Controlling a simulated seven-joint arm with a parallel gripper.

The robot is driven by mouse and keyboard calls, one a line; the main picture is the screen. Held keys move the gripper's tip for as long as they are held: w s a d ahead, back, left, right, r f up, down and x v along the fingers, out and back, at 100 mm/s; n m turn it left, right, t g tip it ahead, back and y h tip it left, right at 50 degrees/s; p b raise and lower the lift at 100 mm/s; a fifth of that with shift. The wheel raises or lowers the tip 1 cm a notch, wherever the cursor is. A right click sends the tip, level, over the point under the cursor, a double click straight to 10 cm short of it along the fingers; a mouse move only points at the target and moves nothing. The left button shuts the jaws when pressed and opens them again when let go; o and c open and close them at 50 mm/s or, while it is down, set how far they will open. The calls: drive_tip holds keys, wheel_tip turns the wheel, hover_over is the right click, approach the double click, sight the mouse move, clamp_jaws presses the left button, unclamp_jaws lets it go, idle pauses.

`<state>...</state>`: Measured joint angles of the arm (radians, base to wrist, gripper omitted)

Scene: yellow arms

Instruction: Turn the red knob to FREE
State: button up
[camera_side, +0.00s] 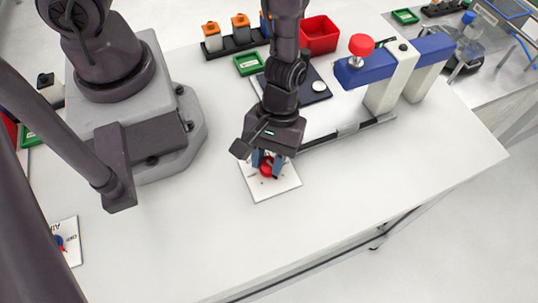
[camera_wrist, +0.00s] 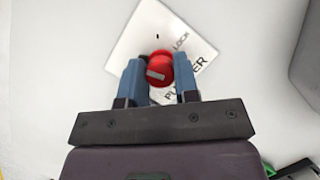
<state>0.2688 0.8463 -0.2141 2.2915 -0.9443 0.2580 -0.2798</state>
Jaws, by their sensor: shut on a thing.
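The red knob (camera_side: 266,170) stands on a white label plate (camera_side: 284,187) on the table. In the wrist view the knob (camera_wrist: 159,70) is round, with a pale bar mark on its top. The plate (camera_wrist: 137,40) reads LOCK near its upper right side and has a partly covered larger word below. The word FREE is not readable in either view. My gripper (camera_side: 268,168) points down over the plate, and its two blue fingers (camera_wrist: 158,85) are shut on the knob, one on each side. The fingers cover part of the plate.
A second plate with a blue and red part (camera_side: 66,241) lies at the left front edge. Behind are a red bin (camera_side: 319,35), a green tray (camera_side: 248,64) and a blue and white fixture with a red button (camera_side: 361,45). The table's front right is clear.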

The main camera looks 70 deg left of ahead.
drive_tip(key=n+t, duration=0.1)
drive_tip(key=n, duration=0.1)
drive_tip(key=n+h, duration=0.1)
drive_tip(key=n, duration=0.2)
drive_tip(key=shift+n+t, duration=0.3)
drive_tip(key=shift+t, duration=0.1)
idle(0.4)
drive_tip(key=o, duration=0.9)
drive_tip(key=shift+v, duration=6.5)
drive_tip(key=shift+s, duration=0.1)
